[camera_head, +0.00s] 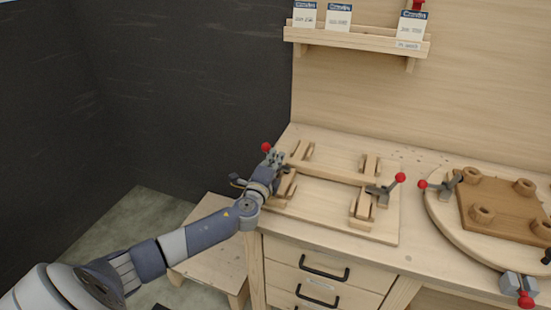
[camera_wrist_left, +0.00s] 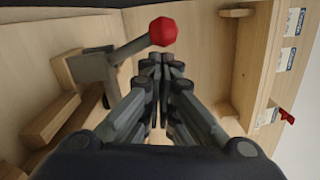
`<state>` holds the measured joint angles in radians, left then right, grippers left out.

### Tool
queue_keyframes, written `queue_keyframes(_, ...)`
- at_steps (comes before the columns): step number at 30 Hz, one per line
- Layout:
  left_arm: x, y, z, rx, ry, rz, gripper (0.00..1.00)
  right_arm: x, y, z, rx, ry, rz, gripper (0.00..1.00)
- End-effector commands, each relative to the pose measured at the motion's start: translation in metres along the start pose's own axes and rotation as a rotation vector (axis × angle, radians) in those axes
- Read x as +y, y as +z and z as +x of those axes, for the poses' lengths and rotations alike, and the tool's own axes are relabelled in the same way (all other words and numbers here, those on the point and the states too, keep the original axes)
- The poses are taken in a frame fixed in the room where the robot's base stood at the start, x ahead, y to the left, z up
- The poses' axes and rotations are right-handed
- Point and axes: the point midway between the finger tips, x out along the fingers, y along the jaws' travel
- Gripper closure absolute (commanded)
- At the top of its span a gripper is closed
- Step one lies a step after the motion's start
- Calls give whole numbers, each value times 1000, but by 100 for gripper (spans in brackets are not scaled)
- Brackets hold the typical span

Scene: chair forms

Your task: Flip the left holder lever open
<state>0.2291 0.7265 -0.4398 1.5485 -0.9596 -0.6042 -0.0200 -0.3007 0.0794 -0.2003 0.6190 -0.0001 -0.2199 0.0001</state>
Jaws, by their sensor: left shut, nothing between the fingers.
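The left holder lever has a red ball knob (camera_head: 266,147) and stands at the left end of the wooden fixture board (camera_head: 318,211). In the left wrist view the knob (camera_wrist_left: 163,31) sits on a grey arm that slants up from a grey bracket (camera_wrist_left: 93,68) on a wooden block. My left gripper (camera_head: 278,156) is at this lever. Its fingers (camera_wrist_left: 162,62) are shut and empty, just beside the knob in the left wrist view; I cannot tell whether they touch it. The gripper hides part of the lever in the head view. My right gripper is not in view.
A second lever with a red knob (camera_head: 400,178) stands at the board's right. A round wooden plate (camera_head: 437,222) with a brown form and clamps lies further right. A shelf (camera_head: 357,41) with cards hangs on the back wall. A dark wall (camera_head: 180,90) is at the left.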

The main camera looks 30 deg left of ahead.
Motion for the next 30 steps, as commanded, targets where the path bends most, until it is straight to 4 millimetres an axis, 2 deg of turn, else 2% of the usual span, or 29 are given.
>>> queue_keyframes(20, 1, 7, 0, 0, 6, -124, 100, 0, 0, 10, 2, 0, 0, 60)
queue_keyframes(30, 3, 19, 1, -2, 16, -312, 100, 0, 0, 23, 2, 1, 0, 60)
